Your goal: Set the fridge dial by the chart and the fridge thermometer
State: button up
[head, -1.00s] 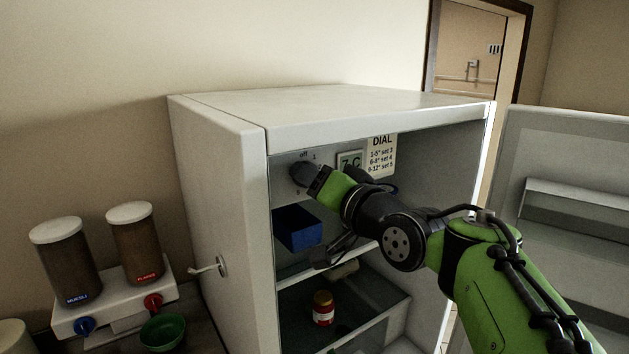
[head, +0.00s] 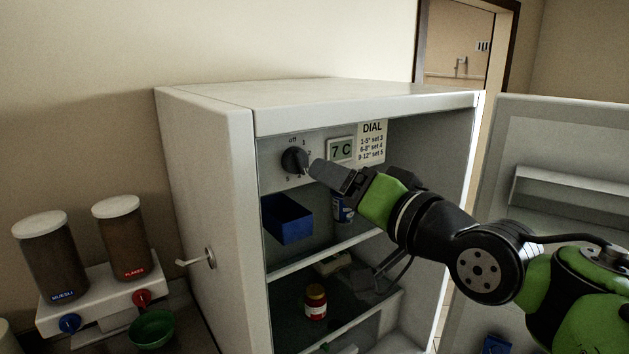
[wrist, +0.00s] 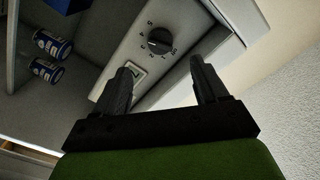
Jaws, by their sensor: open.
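The dark round fridge dial (head: 295,160) is on the panel at the top of the open fridge; its numbers ring it, with "off" at the top. Its pointer appears to face lower right, but I cannot tell the exact number. The fridge thermometer (head: 341,150) reads 7 C. The chart (head: 372,143) reads 1-5° set 3, 6-8° set 4, 9-12° set 5. My gripper (head: 318,170) is just right of the dial. In the wrist view my gripper (wrist: 160,66) is open and empty, with the dial (wrist: 159,41) beyond its fingertips, apart from them.
A blue bin (head: 287,220) hangs below the dial. A can (head: 343,208) and a red-and-yellow jar (head: 315,302) stand inside the fridge. The fridge door (head: 560,150) is open at the right. Cereal dispensers (head: 122,238) and a green bowl (head: 153,328) are at the left.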

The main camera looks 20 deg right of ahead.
jog(key=v, duration=0.6)
jog(key=shift+b, duration=0.3)
jog(key=shift+w, duration=0.1)
